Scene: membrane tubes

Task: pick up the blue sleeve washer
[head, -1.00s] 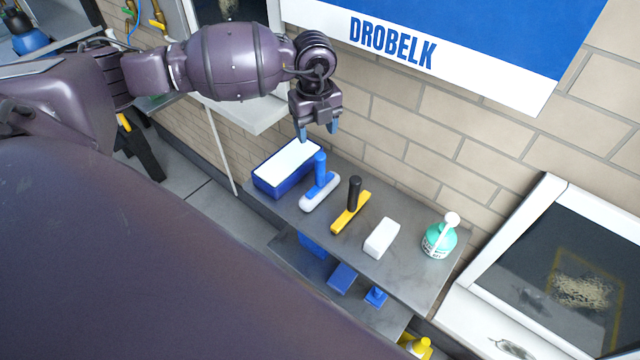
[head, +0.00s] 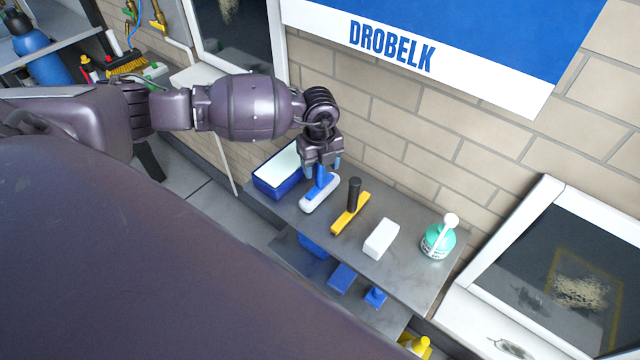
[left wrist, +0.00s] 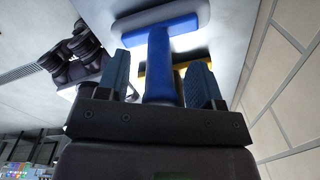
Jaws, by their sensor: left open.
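The blue sleeve washer (head: 318,194) has a blue handle and a white sleeve along its head. It stands on the grey shelf, handle up. In the left wrist view the washer's handle (left wrist: 159,70) runs between my two finger pads, its head beyond them. My left gripper (head: 322,170) is open, pointing down over the handle, with a finger on either side. It also shows at close range in the left wrist view (left wrist: 160,88). I cannot tell whether a finger touches the handle. My right gripper is not in view.
A blue tray with white inside (head: 275,186) stands close left of the washer. A yellow squeegee with black handle (head: 350,212), a white block (head: 381,239) and a teal bottle (head: 437,242) stand to the right on the grey shelf (head: 408,278). A brick wall (head: 420,130) rises behind.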

